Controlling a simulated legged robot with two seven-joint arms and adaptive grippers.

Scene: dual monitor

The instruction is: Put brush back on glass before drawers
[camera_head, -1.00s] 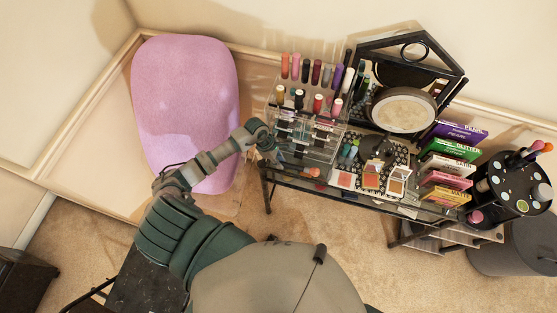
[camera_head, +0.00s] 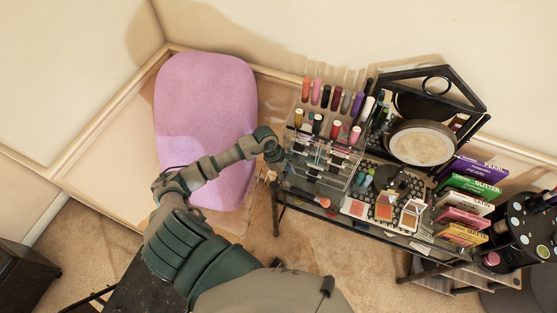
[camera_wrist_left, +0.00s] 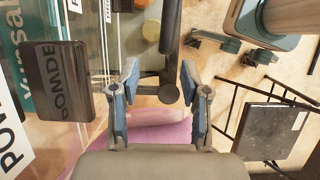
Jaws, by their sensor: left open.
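A brush with an orange tip (camera_head: 321,200) lies on the glass top (camera_head: 345,224) before the clear drawers (camera_head: 325,160), near the front left edge. Its dark handle points left. My left gripper (camera_head: 279,166) is at the left side of the drawers, apart from the brush's orange tip. In the left wrist view my left gripper (camera_wrist_left: 164,90) is open, its blue-padded fingers spread with nothing gripped. A dark rod with a round end (camera_wrist_left: 170,93) shows between or beyond the fingers. I cannot clearly make out the brush in that view. My right gripper is not in view.
A pink stool (camera_head: 207,110) stands left of the table. A round mirror (camera_head: 420,143), palettes (camera_head: 384,211), boxes (camera_head: 466,192) and a black holder (camera_head: 535,232) crowd the right. A dark powder box (camera_wrist_left: 57,80) is close left in the wrist view.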

